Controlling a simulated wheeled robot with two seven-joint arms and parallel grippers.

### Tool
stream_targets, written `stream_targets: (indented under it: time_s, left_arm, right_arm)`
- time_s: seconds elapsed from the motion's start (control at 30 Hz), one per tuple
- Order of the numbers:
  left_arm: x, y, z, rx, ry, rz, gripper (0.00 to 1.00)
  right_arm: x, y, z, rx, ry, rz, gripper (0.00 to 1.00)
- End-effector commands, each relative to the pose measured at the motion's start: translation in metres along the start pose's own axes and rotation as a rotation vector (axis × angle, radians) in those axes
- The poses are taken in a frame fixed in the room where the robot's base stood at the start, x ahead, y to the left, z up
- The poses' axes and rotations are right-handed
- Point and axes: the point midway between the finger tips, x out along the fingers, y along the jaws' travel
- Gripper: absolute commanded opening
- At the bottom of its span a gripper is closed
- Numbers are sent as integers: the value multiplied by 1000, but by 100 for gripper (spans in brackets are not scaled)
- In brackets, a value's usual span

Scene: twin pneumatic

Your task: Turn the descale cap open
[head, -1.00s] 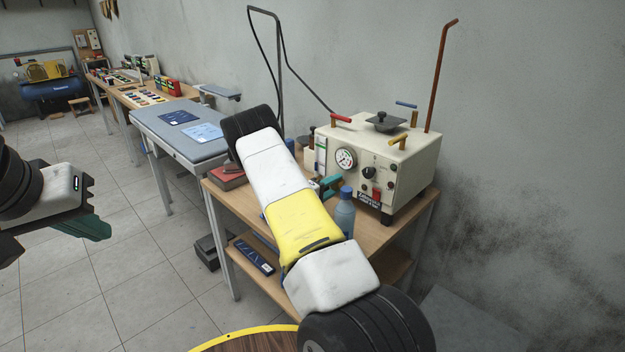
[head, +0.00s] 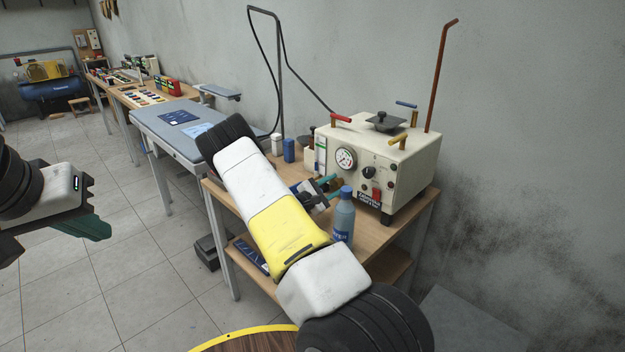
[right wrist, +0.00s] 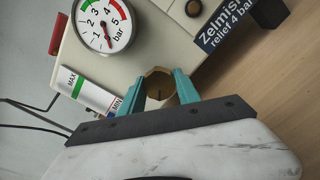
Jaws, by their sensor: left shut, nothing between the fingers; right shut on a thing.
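The descale cap (right wrist: 158,90) is a brass hex cap with a short dark mark on its face, low on the front of the cream steam machine (head: 350,138). My right gripper (right wrist: 157,82) is shut on it, one teal finger on each side, in the right wrist view. In the head view my right gripper (head: 326,184) is at the machine's lower front left, and the cap cannot be made out. My left gripper (head: 100,228) is shut and empty at the far left, away from the machine.
A blue bottle (head: 343,218) stands close beside my right gripper. A white container (head: 277,145) and a blue container (head: 289,150) stand behind my right arm. The gauge (right wrist: 105,22) and level strip (right wrist: 88,91) are near the cap. The floor around my left gripper is clear.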

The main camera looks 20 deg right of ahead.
Motion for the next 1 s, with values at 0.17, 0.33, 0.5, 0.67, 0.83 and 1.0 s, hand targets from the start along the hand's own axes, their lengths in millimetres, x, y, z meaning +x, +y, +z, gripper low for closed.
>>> stream_targets:
  time_s: [0.17,0.33,0.5,0.67,0.83,1.0]
  left_arm:
    - [0,0,0,0,0,0,0]
    - [0,0,0,0,0,0,0]
    - [0,0,0,0,0,0,0]
    - [0,0,0,0,0,0,0]
    - [0,0,0,0,0,0,0]
    - [0,0,0,0,0,0,0]
  right_arm:
    - [-1,0,-2,-169,4,1,0]
    - [-2,0,-2,-330,4,2,0]
    - [-1,0,-2,-491,4,2,0]
    - [-2,-1,-2,-637,4,2,0]
    - [-2,-1,-2,-769,5,2,0]
    - [-1,-1,-2,-870,4,2,0]
